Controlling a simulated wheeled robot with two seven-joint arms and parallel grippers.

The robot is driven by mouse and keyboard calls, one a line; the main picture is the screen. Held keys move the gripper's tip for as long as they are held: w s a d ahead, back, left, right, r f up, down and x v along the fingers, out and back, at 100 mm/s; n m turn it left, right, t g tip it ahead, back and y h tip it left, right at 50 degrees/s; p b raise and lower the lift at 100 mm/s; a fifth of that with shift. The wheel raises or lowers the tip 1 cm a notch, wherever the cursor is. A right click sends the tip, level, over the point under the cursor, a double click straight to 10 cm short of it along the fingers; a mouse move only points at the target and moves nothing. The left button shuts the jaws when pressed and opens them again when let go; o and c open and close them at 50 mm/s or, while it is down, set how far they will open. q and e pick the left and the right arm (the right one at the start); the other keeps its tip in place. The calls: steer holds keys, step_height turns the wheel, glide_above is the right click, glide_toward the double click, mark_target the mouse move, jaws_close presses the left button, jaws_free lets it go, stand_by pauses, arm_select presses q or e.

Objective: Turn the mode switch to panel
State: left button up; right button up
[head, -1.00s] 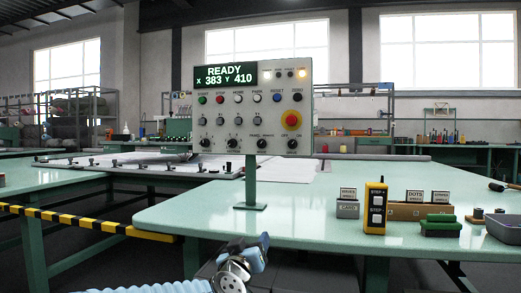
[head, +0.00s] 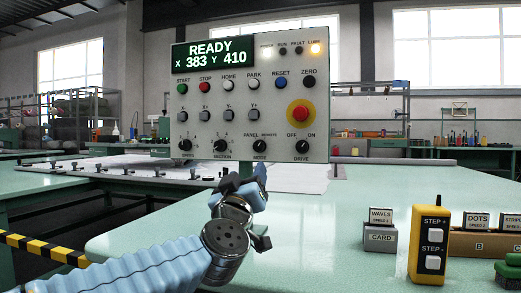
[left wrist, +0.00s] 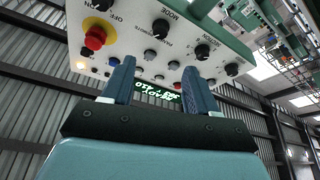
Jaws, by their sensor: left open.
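The mode switch (head: 260,146) is a black knob in the bottom row of the grey control panel (head: 205,128), between the section knob (head: 219,146) and the drive knob (head: 302,147). Its labels read PANEL on the left and REMOTE on the right; its pointer is too small to read surely. My left gripper (head: 245,180) is just below the panel's lower edge, apart from the knob. The left wrist view shows the panel upside down, with the mode switch (left wrist: 161,27) beyond the open, empty fingers (left wrist: 156,68). My right gripper is not in view.
A red emergency button (head: 301,114) sits above the drive knob. The panel stands over a green table (head: 330,225). A yellow step pendant (head: 429,245) and card holders (head: 380,238) stand at right. A striped barrier (head: 30,248) is at left.

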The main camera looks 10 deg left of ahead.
mark_target(258, 146)
arm_select(q)
steer(key=p+x, duration=0.4)
steer(key=x, duration=0.9)
steer(key=shift+r, duration=0.1)
steer(key=shift+w+r, duration=0.1)
steer(key=shift+w, duration=0.5)
steer(key=c, duration=1)
